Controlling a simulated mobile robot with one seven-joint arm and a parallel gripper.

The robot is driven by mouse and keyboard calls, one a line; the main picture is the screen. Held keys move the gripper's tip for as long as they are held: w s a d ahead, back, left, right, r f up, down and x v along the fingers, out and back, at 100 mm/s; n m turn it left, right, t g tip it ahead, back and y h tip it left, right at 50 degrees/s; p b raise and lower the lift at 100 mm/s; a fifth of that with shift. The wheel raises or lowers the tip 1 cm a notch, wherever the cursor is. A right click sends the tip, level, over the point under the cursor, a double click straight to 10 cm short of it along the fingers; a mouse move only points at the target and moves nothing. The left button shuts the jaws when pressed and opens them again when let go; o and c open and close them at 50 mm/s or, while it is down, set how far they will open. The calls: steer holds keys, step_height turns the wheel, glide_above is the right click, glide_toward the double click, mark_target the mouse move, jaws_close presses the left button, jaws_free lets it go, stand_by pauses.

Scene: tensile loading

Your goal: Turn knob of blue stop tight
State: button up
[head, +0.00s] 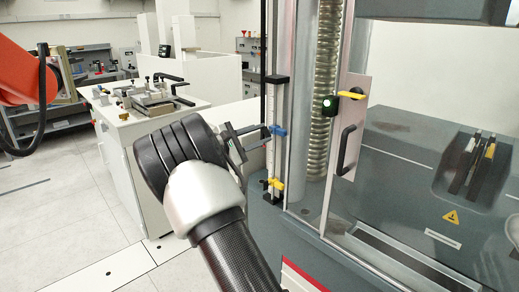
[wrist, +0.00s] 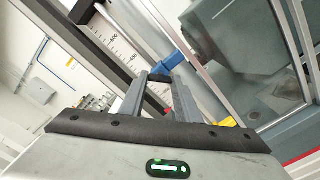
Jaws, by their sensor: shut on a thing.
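The blue stop (head: 279,130) sits on the upright scale rail (head: 269,105) of the testing machine, above a yellow stop (head: 274,183). In the wrist view the blue stop (wrist: 168,64) is just beyond my fingertips, beside the numbered scale (wrist: 118,42). My gripper (head: 267,133) reaches to the blue stop from the left. In the wrist view its fingers (wrist: 159,80) are shut on a small dark knob (wrist: 158,78) at the blue stop. The fingertips hide much of the knob, and I cannot tell how tight it is.
The machine's clear door with a black handle (head: 347,150) stands right of the rail. A yellow-topped latch (head: 352,95) is above the handle. A white workbench (head: 148,106) with fixtures is behind at left. An orange robot arm (head: 22,75) is at the far left. Floor at lower left is clear.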

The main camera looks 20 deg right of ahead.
steer(key=m+b, duration=0.1)
steer(key=b, duration=0.1)
steer(key=m+b, duration=0.2)
steer(key=b, duration=0.1)
steer(key=m+b, duration=0.2)
steer(key=shift+f+b, duration=0.3)
steer(key=shift+b, duration=0.1)
steer(key=m+b, duration=0.2)
steer(key=b, duration=0.1)
steer(key=shift+r+m, duration=0.25)
steer(key=shift+m, duration=0.15)
steer(key=shift+r, duration=0.1)
steer(key=o, duration=1)
steer(key=shift+o, duration=0.2)
steer(key=p+v, duration=0.2)
steer(key=v, duration=1.5)
steer(key=shift+a, duration=0.25)
steer(key=shift+s, duration=0.1)
